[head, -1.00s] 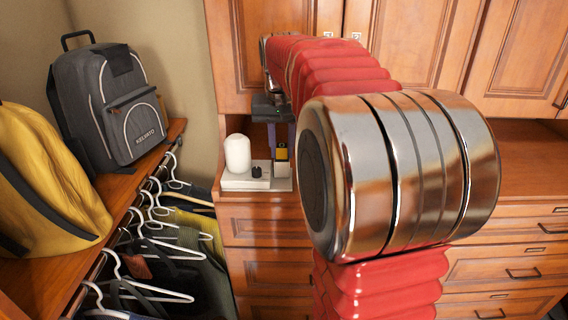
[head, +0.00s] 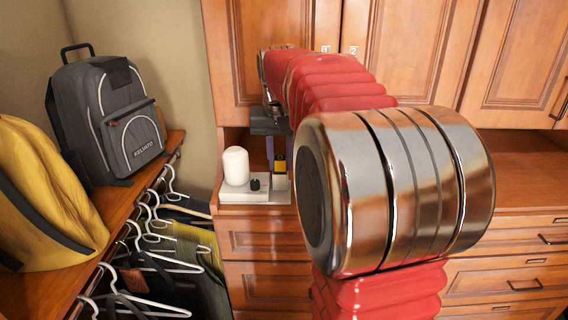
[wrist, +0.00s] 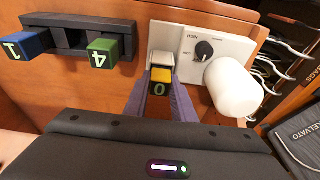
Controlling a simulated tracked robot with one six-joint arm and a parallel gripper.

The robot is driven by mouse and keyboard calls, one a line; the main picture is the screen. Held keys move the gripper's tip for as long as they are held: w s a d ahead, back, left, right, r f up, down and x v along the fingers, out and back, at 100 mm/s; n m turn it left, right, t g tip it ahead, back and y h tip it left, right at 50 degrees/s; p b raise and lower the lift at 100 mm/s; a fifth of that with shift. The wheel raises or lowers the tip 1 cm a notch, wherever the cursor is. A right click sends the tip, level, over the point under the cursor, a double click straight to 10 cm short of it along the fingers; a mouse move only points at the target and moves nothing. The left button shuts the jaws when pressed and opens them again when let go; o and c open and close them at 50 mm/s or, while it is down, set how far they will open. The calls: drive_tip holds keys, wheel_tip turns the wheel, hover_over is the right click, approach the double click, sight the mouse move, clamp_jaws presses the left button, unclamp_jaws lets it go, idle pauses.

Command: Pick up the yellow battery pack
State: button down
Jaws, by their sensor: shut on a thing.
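The yellow battery pack (wrist: 160,79) is a small block with a yellow top and a dark face marked 0. My gripper (wrist: 162,92) has its two purple fingers on either side of the pack and is shut on it. In the head view the pack (head: 280,163) shows as a yellow and black block below my gripper (head: 279,153), just right of the white device (head: 240,193). A pale block shows right behind the pack in the wrist view. I cannot tell whether the pack touches it or is clear of it.
The white device carries a black knob (wrist: 204,51) and a white cylinder (wrist: 234,87). A dark rack (wrist: 75,40) holds a blue block (wrist: 28,44) and a green block (wrist: 106,52). A grey backpack (head: 125,120), yellow bag (head: 45,200) and hangers (head: 150,255) are left.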

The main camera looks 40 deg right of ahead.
drive_tip(key=shift+w+a+r+g, duration=0.15)
drive_tip(key=shift+w+r+g, duration=0.2)
drive_tip(key=shift+w+g, duration=0.2)
drive_tip(key=r, duration=0.3)
drive_tip(key=shift+s+a+r, duration=0.1)
drive_tip(key=shift+s+r, duration=0.05)
drive_tip(key=shift+s, duration=0.25)
drive_tip(key=shift+s+r, duration=0.1)
drive_tip(key=shift+r, duration=0.6)
drive_tip(key=c, duration=1.4)
unclamp_jaws()
drive_tip(key=shift+r, duration=0.1)
wheel_tip(320, 180, up, 13)
drive_tip(key=s+a, duration=0.1)
drive_tip(key=shift+s+r, duration=0.15)
drive_tip(key=shift+s, duration=0.2)
